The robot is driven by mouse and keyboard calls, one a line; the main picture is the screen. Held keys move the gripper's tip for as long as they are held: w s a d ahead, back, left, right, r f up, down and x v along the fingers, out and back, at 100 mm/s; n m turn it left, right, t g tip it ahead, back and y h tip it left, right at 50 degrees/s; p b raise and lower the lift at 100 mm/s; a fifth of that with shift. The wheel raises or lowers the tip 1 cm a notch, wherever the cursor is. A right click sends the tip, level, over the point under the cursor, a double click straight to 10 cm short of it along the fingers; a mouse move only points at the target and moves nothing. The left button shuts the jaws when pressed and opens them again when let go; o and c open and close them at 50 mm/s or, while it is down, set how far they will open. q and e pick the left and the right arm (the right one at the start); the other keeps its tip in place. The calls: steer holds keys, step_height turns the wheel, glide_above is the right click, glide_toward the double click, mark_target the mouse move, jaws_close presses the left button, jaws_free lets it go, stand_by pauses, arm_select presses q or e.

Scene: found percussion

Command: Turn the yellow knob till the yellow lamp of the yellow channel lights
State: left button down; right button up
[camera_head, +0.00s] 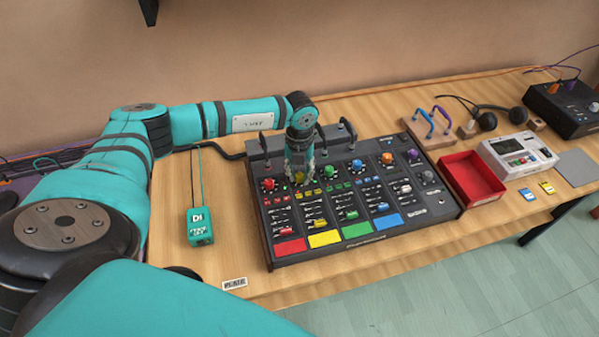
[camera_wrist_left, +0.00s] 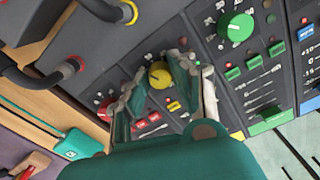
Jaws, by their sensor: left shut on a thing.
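The mixing console (camera_head: 345,246) stands on the wooden table, with a row of coloured knobs above coloured pads. My left gripper (camera_head: 299,178) reaches down onto the console's yellow channel, whose yellow pad (camera_head: 325,239) is at the front. In the left wrist view the yellow knob (camera_wrist_left: 160,75) sits between the fingers of my left gripper (camera_wrist_left: 164,88), which is shut on it. The fingers hide part of the knob and the panel around it. I cannot make out whether the yellow lamp is lit. My right gripper is not in view.
The red knob (camera_head: 268,184) and green knob (camera_head: 328,169) flank the yellow one closely. Cable plugs (camera_head: 346,123) stand behind the console. A teal box (camera_head: 200,226) lies left; a red tray (camera_head: 471,180) and white device (camera_head: 518,153) stand right.

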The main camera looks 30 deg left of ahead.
mark_target(300, 175)
arm_select(q)
steer(key=m+b, duration=0.1)
steer(key=m, duration=0.1)
steer(key=shift+m+b, duration=1.2)
steer(key=shift+m, duration=0.6)
steer(key=shift+r, duration=0.1)
steer(key=c, duration=1.1)
jaws_free()
step_height(300, 175, up, 12)
